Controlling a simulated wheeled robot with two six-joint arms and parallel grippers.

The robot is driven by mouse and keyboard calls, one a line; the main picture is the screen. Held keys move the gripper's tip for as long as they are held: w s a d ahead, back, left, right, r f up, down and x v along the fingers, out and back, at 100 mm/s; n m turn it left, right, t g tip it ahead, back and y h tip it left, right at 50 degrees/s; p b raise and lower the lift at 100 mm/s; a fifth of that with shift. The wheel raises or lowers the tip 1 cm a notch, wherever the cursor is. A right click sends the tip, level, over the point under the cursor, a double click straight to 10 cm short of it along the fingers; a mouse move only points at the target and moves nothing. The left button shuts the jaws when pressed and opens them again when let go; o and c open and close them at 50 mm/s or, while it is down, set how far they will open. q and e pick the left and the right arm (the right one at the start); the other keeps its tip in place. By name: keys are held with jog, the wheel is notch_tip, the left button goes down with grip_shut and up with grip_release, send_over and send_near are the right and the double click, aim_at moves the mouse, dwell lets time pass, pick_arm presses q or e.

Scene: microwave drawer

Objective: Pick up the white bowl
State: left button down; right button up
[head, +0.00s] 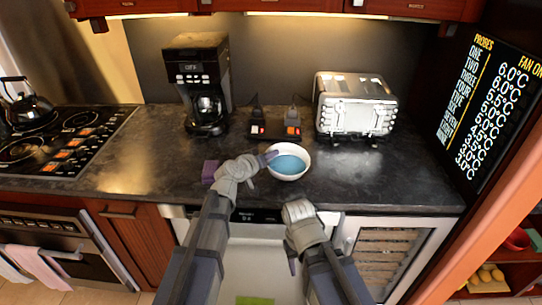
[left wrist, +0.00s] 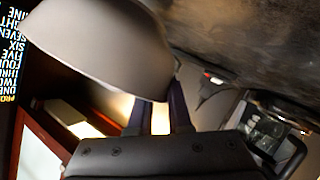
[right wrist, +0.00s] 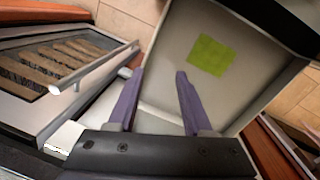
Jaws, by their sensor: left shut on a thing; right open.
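The white bowl (head: 289,174), blue inside, is at the counter's front middle in the head view. My left gripper (head: 268,158) is shut on the bowl's left rim. In the left wrist view the bowl (left wrist: 95,45) fills the upper left, tilted in that picture, with its rim between the purple fingers (left wrist: 160,115). Whether the bowl touches the counter is hard to tell.
The dark counter (head: 130,165) holds a coffee maker (head: 200,85), a silver toaster (head: 355,108) and a small purple block (head: 210,171). A stove (head: 60,140) is at left.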

pick_arm(q)
notch_tip(320, 180, up, 8)
jog(key=p, duration=0.6)
jog(key=shift+f+p, duration=0.1)
jog(key=shift+p, duration=0.25)
jog(key=shift+d, duration=0.1)
